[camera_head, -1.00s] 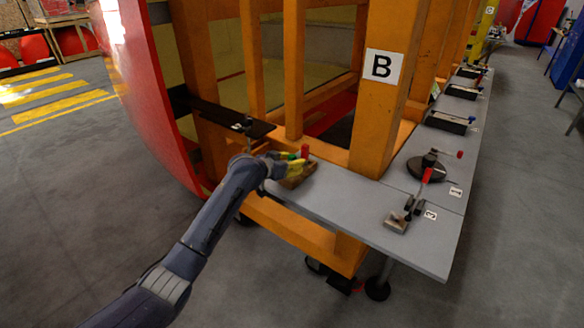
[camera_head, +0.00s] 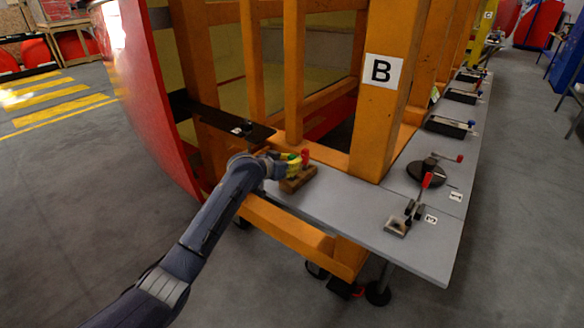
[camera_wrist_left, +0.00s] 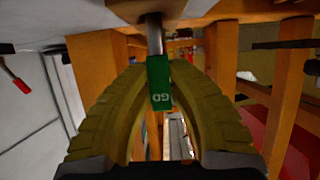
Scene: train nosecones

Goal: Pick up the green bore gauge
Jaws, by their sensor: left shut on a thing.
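The green bore gauge (camera_wrist_left: 159,84) sits between the yellow fingers of my left gripper (camera_wrist_left: 158,80) in the left wrist view. Its green block carries white lettering, and a metal shaft extends from its top. In the head view my left gripper (camera_head: 291,163) is over the near left end of the grey bench, at a brown wooden block (camera_head: 298,180). A bit of green shows among its fingers there. It is shut on the gauge. Whether the gauge touches the block is hidden. My right gripper is in neither current view.
A red piece (camera_head: 305,156) stands by the wooden block. The grey bench (camera_head: 345,210) holds a clamp (camera_head: 405,218), a round black fixture (camera_head: 426,172) and black trays (camera_head: 450,126). An orange post with a B sign (camera_head: 382,70) rises behind. The bench middle is clear.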

